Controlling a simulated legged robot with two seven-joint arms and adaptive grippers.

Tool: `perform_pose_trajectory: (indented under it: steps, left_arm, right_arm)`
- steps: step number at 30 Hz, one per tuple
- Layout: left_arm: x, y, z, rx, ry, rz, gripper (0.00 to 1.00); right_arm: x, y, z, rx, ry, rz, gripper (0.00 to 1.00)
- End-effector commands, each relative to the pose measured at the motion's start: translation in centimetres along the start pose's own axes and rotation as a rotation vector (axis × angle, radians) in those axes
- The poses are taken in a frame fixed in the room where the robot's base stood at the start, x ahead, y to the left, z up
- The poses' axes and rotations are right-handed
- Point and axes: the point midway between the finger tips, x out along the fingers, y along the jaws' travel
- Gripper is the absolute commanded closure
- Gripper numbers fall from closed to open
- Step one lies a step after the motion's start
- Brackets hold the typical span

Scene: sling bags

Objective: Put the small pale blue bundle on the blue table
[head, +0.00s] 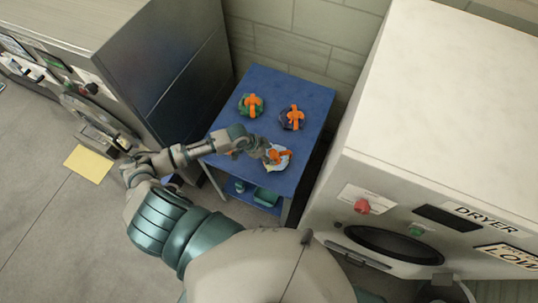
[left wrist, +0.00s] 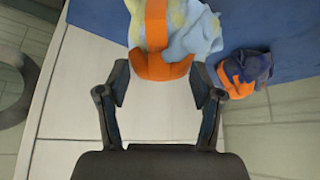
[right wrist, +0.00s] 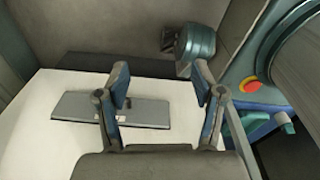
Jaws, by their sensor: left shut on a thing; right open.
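The small pale blue bundle (head: 276,163), with yellowish patches and an orange strap, is over the near part of the blue table (head: 290,86). My left gripper (head: 266,151) is shut on it. In the left wrist view the bundle (left wrist: 192,28) and its orange strap lie at the fingertips of that gripper (left wrist: 160,76). I cannot tell whether the bundle touches the tabletop. My right gripper (right wrist: 160,82) is open and empty and does not show clearly in the head view.
A green bundle (head: 250,106) and a dark blue bundle (head: 292,118), both with orange straps, sit farther back on the table. A white dryer (head: 425,130) stands close on the right. A grey-sided machine (head: 165,75) stands on the left. The tabletop's far end is clear.

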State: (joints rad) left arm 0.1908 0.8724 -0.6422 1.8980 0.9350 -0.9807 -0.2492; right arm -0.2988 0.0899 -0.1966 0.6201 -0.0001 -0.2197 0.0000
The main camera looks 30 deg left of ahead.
Motion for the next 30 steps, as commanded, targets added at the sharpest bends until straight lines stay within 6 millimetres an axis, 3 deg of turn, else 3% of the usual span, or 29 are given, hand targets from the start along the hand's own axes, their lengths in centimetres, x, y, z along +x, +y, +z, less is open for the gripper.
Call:
perform_pose_trajectory:
  steps: [4,11,12,15,25,30]
  left_arm:
    - [1.4,0.0,1.0,-0.001,0.000,0.001,1.00]
    - [1.6,0.0,0.9,0.001,0.000,-0.001,1.00]
    - [1.7,0.1,1.0,0.001,-0.002,0.000,0.32]
    - [1.7,0.1,0.9,0.001,-0.002,-0.001,0.08]
    - [1.6,0.2,0.8,0.001,-0.003,-0.002,0.08]
    - [-0.2,-0.1,1.0,0.002,-0.002,-0.003,0.08]
  right_arm:
    - [-0.3,0.3,0.1,-0.001,-0.002,0.003,0.32]
    - [-0.3,-0.9,-0.1,0.003,0.000,-0.010,0.32]
    - [-0.3,-1.3,-0.1,0.003,0.001,-0.015,0.32]
    - [-0.3,-2.0,-0.3,0.003,0.002,-0.023,0.32]
    - [-0.3,-1.0,-0.1,-0.001,0.000,-0.012,0.32]
    - [-0.2,-0.2,0.1,-0.001,-0.002,-0.003,0.32]
